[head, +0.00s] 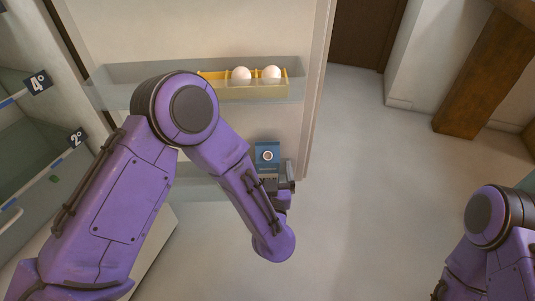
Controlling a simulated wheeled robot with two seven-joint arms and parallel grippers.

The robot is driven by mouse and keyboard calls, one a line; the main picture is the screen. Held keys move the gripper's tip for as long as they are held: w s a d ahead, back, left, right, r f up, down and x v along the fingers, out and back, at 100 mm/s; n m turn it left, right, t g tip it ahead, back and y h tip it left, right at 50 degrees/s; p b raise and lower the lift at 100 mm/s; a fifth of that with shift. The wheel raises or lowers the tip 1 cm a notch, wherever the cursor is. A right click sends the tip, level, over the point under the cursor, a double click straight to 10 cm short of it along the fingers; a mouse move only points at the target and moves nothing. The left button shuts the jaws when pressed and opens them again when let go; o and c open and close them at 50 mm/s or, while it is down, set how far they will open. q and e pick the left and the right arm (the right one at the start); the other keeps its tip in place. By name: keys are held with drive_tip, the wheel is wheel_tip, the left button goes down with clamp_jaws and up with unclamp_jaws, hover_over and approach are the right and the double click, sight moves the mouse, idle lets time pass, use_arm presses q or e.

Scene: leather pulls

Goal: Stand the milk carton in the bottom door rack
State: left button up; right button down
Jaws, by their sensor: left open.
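The milk carton (267,153), blue with a white round mark, is at the right end of the bottom door rack (198,189). It looks upright, but its lower part is hidden behind my left gripper, so I cannot see how its base rests. My left gripper (274,181) is open, close in front of the carton's lower part. I cannot tell whether its fingers touch the carton. My left forearm and elbow hide much of the bottom rack. My right arm shows at the lower right; its gripper is out of view.
An upper door rack (130,92) holds a yellow egg tray (257,92) with two white eggs above the carton. The fridge interior with glass shelves (40,150) is at the left. The floor (370,190) right of the door is clear. A wooden post (466,75) stands farther right.

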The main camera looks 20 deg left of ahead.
use_arm(q)
drive_tip(key=v, duration=0.4)
drive_tip(key=shift+a, duration=0.1)
drive_tip(key=s+a+f+g+h, duration=0.1)
drive_tip(key=s+a+f+g, duration=0.15)
drive_tip(key=f, duration=0.45)
drive_tip(key=s+a+f+g+h, duration=0.2)
drive_tip(key=s+a+f, duration=0.15)
drive_tip(key=f, duration=0.25)
drive_tip(key=s+a+f+n+g, duration=0.1)
drive_tip(key=s+a+f+g, duration=0.3)
drive_tip(key=s, duration=0.5)
drive_tip(key=s+a+f+n+g, duration=0.1)
drive_tip(key=s+a+f+g, duration=0.4)
drive_tip(key=s, duration=0.5)
wheel_tip(320, 180, down, 2)
drive_tip(key=shift+s+a+f+n, duration=0.3)
drive_tip(key=shift+a+n, duration=0.1)
drive_tip(key=shift+a, duration=0.8)
